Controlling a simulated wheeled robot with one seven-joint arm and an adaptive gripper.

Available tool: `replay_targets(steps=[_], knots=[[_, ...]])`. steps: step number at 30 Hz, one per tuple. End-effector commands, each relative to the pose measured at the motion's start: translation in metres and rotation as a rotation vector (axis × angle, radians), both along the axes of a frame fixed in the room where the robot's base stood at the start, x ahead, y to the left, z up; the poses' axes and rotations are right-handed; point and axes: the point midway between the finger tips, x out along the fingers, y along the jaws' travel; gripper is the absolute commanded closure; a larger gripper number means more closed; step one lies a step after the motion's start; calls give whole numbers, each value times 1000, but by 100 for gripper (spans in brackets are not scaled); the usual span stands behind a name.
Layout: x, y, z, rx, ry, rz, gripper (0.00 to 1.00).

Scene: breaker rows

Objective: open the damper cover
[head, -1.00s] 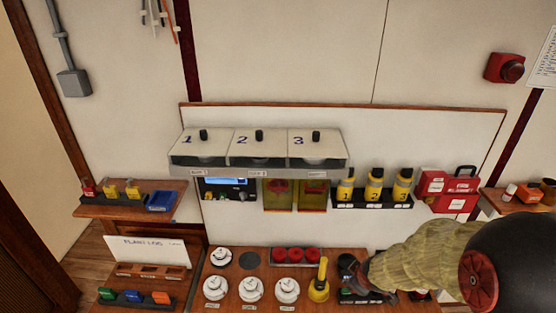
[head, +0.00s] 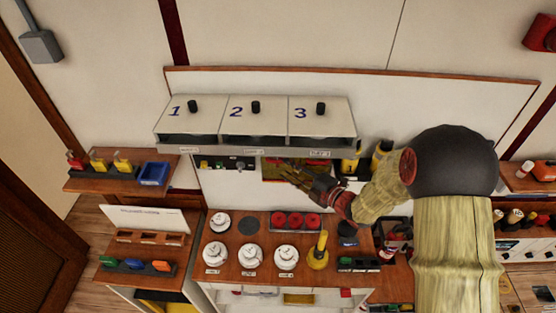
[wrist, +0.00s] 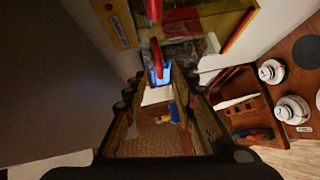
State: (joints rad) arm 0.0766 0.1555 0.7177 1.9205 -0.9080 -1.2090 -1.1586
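Under the numbered boxes, a yellow-framed, see-through cover panel (head: 318,170) is on the wall, partly hidden by my gripper. I cannot read a label that marks it as the damper cover. In the wrist view a yellow-framed panel (wrist: 205,22) fills the top, with red bars (wrist: 157,55) in front of or on it. My gripper (head: 284,168) is in front of the panels, just below the boxes. Whether a fingertip touches a red bar cannot be told.
The box row (head: 255,120), numbered 1 to 3, juts out just above my gripper. Below, a wooden bench (head: 235,285) holds white round pieces (head: 286,257), red pieces (head: 295,220) and a yellow item (head: 319,255). Yellow canisters (head: 381,156) stand close to the right.

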Motion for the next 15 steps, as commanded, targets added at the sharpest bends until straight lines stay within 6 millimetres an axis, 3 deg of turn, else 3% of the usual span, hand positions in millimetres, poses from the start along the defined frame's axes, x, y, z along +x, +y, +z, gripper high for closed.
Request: replay_targets(steps=[7, 15], knots=[[27, 28, -4, 0, 1, 2, 73], [43, 41, -8, 0, 3, -1, 73]])
